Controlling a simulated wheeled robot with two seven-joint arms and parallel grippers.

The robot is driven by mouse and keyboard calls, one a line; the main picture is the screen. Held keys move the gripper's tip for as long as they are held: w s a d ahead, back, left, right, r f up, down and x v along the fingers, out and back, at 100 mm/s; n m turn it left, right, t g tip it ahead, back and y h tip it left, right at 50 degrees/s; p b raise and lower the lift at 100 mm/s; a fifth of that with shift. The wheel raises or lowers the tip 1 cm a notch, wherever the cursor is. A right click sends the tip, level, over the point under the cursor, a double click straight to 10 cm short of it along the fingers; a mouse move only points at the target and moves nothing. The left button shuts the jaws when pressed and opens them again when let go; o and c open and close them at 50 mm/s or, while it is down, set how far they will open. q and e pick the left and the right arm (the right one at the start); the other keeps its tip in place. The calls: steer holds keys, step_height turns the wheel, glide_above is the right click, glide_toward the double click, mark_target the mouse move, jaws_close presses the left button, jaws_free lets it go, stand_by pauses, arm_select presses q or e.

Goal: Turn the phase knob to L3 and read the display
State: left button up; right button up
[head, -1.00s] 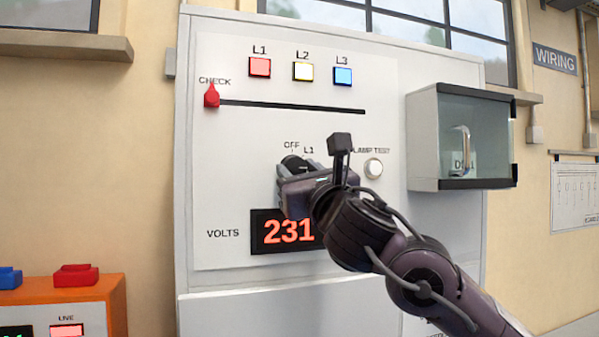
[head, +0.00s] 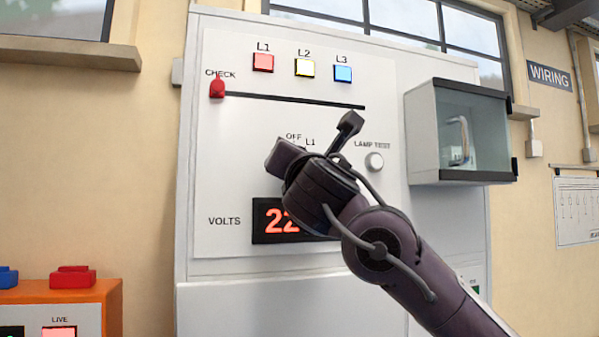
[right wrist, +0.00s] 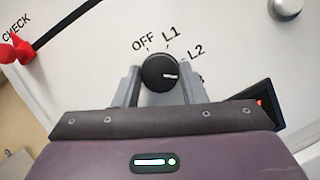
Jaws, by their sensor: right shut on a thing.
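The phase knob (right wrist: 160,73) is a round black dial with a white pointer line, seen in the right wrist view. The pointer lies just below the L2 label. My right gripper (right wrist: 158,88) is shut on the knob, one finger on each side. In the head view my right gripper (head: 290,160) covers the knob. The red-digit display (head: 283,221) begins with 22; its right part is hidden behind my arm. My left gripper is not in view.
The LAMP TEST button (head: 374,161) and a glass-fronted box (head: 462,133) are to the right.

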steer(key=shift+m+h, duration=0.6)
steer(key=shift+m, duration=0.5)
steer(key=shift+b, duration=0.3)
steer(key=o, duration=1)
steer(key=shift+s, duration=0.1)
steer(key=b+v, duration=0.4)
steer(key=v, duration=0.3)
steer(key=shift+s, duration=0.35)
steer(key=shift+f, duration=0.1)
